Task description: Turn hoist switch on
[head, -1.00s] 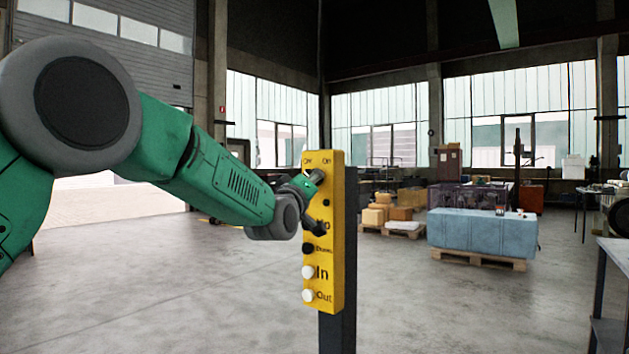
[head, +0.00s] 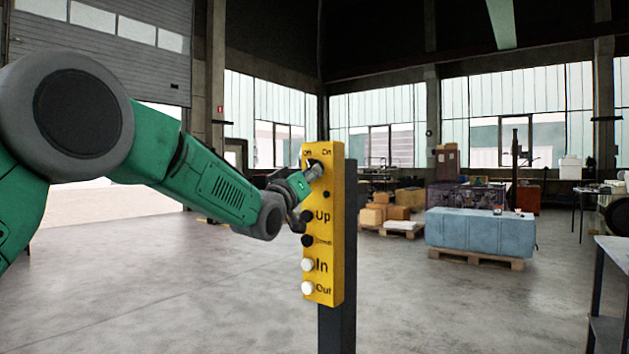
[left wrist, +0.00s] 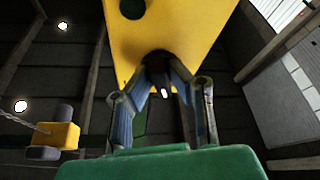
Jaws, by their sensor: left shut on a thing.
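The yellow hoist control panel (head: 339,230) stands upright on a dark post, with Off and On labels at its top. Below are dark Up and Down buttons and white In and Out buttons. My left gripper (head: 314,171) is at the top of the panel, just under the labels. In the left wrist view, my left gripper (left wrist: 164,85) is shut on the black switch knob (left wrist: 157,68), one finger on each side. A white mark shows on the knob. In the head view the gripper mostly hides the knob. My right gripper is not in view.
A blue block (head: 480,230) on a pallet and several boxes (head: 400,203) stand behind the panel to the right. A table (head: 613,255) is at the right edge. The floor around the post is clear.

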